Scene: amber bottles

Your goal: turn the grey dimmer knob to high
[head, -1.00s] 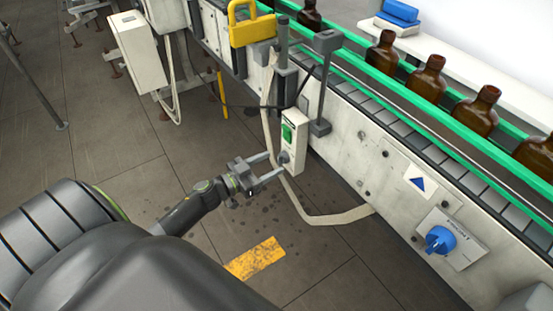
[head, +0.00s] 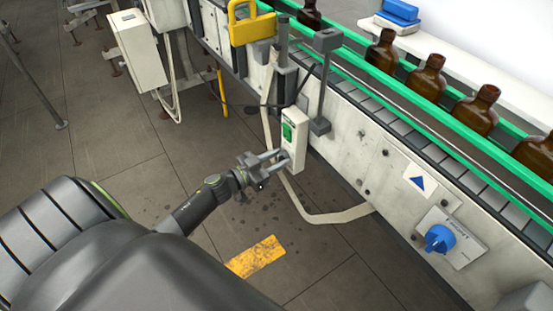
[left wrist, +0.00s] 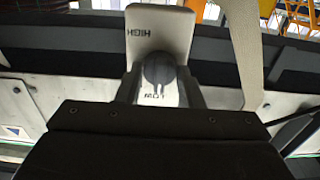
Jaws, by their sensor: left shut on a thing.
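The grey dimmer knob (left wrist: 158,70) sits on a white control box (left wrist: 160,28), with the word HIGH above it and LOW below it in the left wrist view, both upside down. Pale marks show on the knob's lower part, on the LOW side. My left gripper (left wrist: 159,86) has one finger on each side of the knob and is shut on it. In the head view the left gripper (head: 284,161) reaches the lower end of the box (head: 295,133), where its fingers hide the knob. My right gripper is out of view.
A green button (head: 288,132) is on the box above the knob. A blue rotary knob (head: 438,238) is on the conveyor side at right. Amber bottles (head: 427,77) stand on the conveyor.

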